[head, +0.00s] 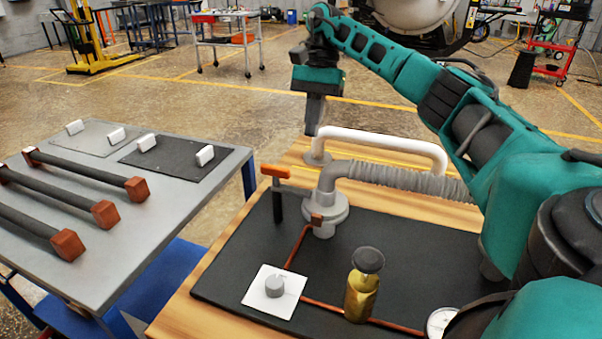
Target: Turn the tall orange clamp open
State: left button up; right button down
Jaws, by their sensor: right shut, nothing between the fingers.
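The tall orange clamp (276,172) stands at the back left of the black mat on the wooden table. Its orange handle lies roughly crosswise on top of a dark upright post, left of the grey pipe elbow. My right gripper (313,130) points down, shut and empty. In the picture it is above and to the right of the clamp handle, with a gap between them. The fingertips appear just in front of the left end of the white pipe handle; I cannot tell their depth. My left gripper is not in view.
A grey flange with a ribbed hose (400,178) and a white curved pipe (385,141) stand right of the clamp. A brass valve (361,290), white knob plate (274,291), copper tubing and gauge (440,320) sit in front. A grey table (100,280) with red-ended rods stands left.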

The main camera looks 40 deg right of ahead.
pick_arm(q)
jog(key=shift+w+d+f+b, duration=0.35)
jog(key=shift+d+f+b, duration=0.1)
jog(key=shift+b, duration=0.3)
pick_arm(e)
jog(key=s+a+f, duration=0.3)
jog(key=a+f, duration=0.3)
jog(key=f, duration=0.1)
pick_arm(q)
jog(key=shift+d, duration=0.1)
